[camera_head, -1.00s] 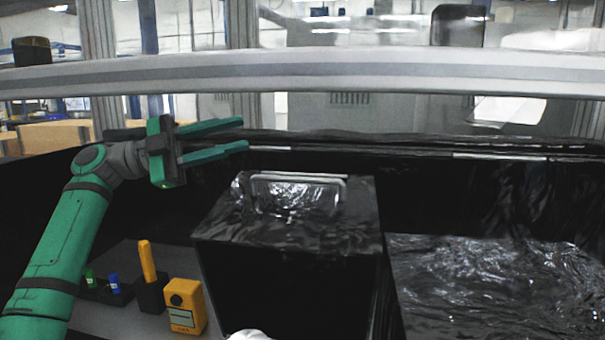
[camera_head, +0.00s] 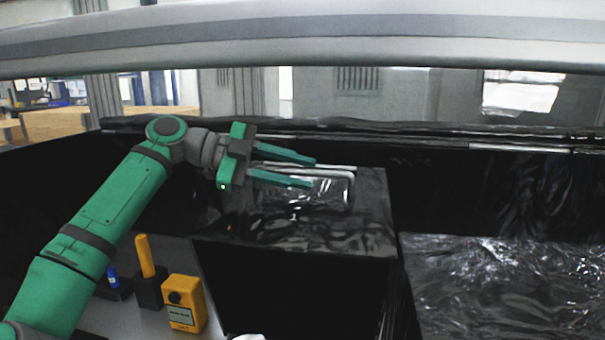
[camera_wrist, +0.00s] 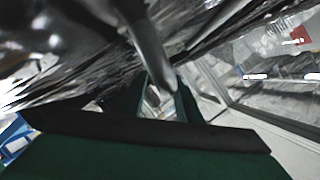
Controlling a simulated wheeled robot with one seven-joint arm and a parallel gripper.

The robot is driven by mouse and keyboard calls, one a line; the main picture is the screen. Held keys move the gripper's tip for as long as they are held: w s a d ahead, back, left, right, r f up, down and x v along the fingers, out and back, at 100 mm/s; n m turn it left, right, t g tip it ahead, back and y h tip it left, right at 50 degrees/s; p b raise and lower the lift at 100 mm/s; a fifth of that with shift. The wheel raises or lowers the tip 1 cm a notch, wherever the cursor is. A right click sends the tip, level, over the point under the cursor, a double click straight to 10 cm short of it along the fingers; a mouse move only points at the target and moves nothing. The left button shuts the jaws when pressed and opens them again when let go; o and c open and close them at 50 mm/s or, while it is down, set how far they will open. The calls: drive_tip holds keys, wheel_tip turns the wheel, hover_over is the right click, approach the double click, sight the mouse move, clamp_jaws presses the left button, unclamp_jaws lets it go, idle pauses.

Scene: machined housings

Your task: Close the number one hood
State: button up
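A black, glossy box-shaped housing (camera_head: 330,235) stands in the middle of the head view. A grey metal bar handle (camera_head: 348,180) is on its top. I see no number on it, so I cannot tell if this is the number one hood. My gripper (camera_head: 313,172) reaches in from the left at handle height, its two green fingers apart. The fingers overlap the handle's left part in the picture. In the wrist view a grey bar (camera_wrist: 150,45) runs down toward the gap between the fingers (camera_wrist: 165,100). Contact cannot be made out.
A thick grey beam (camera_head: 300,38) crosses the top of the head view. A yellow device (camera_head: 184,303), an orange stick in a black holder (camera_head: 148,292) and a blue item (camera_head: 112,278) stand at lower left. A lower black glossy surface (camera_head: 500,300) lies at right.

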drive_tip(key=shift+w+d+f, duration=0.1)
drive_tip(key=shift+d+f, duration=0.1)
drive_tip(key=shift+d, duration=0.2)
drive_tip(key=shift+w, duration=0.15)
clamp_jaws()
drive_tip(key=shift+a, duration=0.1)
